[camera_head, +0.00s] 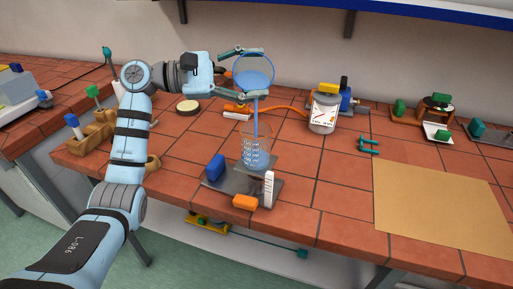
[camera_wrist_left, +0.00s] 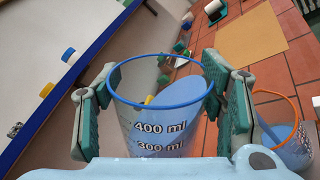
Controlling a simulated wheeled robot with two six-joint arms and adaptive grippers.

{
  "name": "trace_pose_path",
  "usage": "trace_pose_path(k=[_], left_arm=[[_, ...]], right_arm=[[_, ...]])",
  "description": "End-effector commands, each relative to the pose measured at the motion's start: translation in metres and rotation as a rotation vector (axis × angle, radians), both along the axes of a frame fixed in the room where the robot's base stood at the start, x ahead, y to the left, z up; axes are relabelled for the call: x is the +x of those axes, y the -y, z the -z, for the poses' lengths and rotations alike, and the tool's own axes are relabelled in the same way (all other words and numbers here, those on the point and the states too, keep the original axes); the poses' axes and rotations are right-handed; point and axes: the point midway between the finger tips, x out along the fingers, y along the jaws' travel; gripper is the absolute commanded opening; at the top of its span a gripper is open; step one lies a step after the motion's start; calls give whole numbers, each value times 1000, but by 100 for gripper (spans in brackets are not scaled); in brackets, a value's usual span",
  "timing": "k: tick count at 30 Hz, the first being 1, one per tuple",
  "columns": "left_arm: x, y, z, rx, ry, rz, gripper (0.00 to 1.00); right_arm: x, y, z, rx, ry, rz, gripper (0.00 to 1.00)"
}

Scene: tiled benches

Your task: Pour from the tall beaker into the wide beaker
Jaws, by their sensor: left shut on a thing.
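My left gripper (camera_head: 243,72) is shut around the tall beaker (camera_head: 253,63), which has a blue rim and pale blue liquid. The beaker is held up above the bench and tilted, its mouth facing the head camera. A thin blue stream (camera_head: 255,118) falls from it into the wide beaker (camera_head: 254,158) below, which stands upright on a grey plate and holds some blue liquid. In the left wrist view the tall beaker (camera_wrist_left: 160,125) sits between the green finger pads, and the wide beaker (camera_wrist_left: 297,150) shows an orange rim. My right gripper is out of view.
The grey plate (camera_head: 222,186) carries a blue block and an orange block. A white labelled jar (camera_head: 323,113) stands behind to the right. A tan mat (camera_head: 435,208) lies at the right. Wooden holders (camera_head: 97,130) stand at the left.

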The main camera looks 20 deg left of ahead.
Motion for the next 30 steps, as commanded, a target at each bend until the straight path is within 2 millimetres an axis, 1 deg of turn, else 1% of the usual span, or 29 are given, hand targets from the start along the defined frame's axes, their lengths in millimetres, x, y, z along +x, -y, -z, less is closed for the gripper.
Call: trace_pose_path(k=[30], left_arm=[[-1, 0, 1, 10, 30, 0, 12]], right_arm=[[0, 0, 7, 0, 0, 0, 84]])
